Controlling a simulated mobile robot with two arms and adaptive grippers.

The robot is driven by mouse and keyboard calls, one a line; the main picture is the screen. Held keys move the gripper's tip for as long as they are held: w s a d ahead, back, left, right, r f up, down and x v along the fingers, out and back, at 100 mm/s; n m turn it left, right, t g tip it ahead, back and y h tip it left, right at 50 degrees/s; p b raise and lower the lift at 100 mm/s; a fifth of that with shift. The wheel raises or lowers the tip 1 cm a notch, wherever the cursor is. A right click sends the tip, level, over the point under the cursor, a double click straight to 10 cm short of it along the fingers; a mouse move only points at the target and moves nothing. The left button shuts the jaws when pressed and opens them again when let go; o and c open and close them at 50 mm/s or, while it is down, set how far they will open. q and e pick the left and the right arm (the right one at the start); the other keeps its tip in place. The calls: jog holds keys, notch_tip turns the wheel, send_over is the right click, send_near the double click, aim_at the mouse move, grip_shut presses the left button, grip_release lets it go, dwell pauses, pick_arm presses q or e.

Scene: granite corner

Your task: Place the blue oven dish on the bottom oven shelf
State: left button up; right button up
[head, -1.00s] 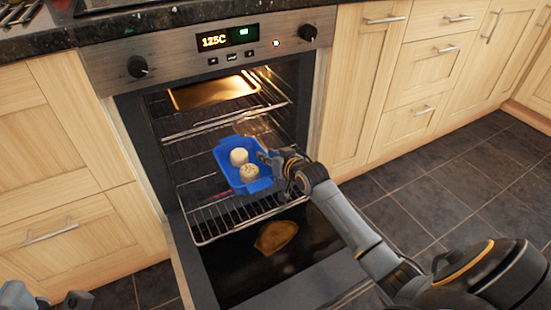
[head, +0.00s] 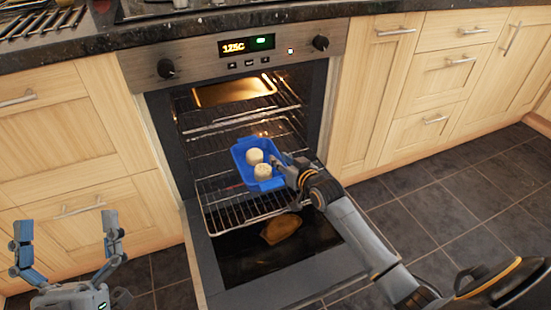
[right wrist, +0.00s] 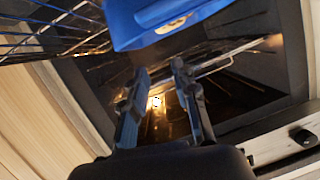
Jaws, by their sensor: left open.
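The blue oven dish (head: 265,184) holds two pale round food pieces and sits over the lower wire shelf (head: 232,213), which is slid out. In the right wrist view the dish (right wrist: 128,30) fills the top. My right gripper (head: 281,160) is at the dish's right side. In its wrist view the fingertips (right wrist: 160,68) are apart, with nothing seen between them and the dish beyond. Whether they touch the dish is unclear. My left gripper (head: 66,228) is open and empty at the lower left. The dish's underside is hidden in the head view.
The oven door (head: 225,272) is folded down, with a brown patch on its glass. A metal tray (head: 232,90) is on a higher shelf inside the lit oven. Wooden cupboards (head: 376,95) flank the oven.

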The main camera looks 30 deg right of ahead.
jog(key=s+a+r+n+t+y, duration=0.3)
jog(key=s+a+r+t+y, duration=0.15)
jog(key=s+a+r, duration=0.9)
jog(key=s+a+r+t, duration=0.2)
jog(key=s+r, duration=0.3)
jog(key=r, duration=0.2)
jog(key=s+a+r+t+y, duration=0.1)
jog(key=s+r+t, duration=0.2)
jog(key=s+r, duration=0.2)
notch_tip(320, 180, up, 3)
jog(key=shift+s+a+f+n, duration=0.2)
jog(key=shift+s+a+n, duration=0.2)
